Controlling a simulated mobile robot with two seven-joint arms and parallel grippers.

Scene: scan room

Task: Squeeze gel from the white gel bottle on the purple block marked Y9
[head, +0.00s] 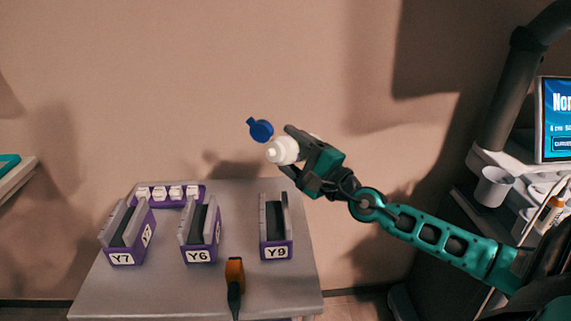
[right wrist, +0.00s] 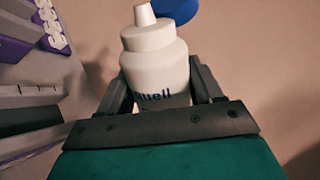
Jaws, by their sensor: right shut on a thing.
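The white gel bottle (head: 283,151) is in my right gripper (head: 291,152), which is shut on it above the table's back right corner. In the right wrist view the bottle (right wrist: 156,65) sits between the two fingers (right wrist: 160,95), with dark lettering on its side and its nozzle showing. Its blue cap (head: 261,130) is flipped open beside the nozzle. The purple block marked Y9 (head: 276,251) stands on the table below and slightly left of the bottle, apart from it. It has grey upright sides with a dark slot between. My left gripper is not in view.
On the grey table (head: 160,293) stand purple blocks marked Y7 (head: 123,257) and Y6 (head: 199,255). A purple rack with white pieces (head: 168,205) is behind them. An orange-and-black handheld tool (head: 235,275) is at the front. A cart with a screen (head: 556,120) and white cup (head: 494,187) is right.

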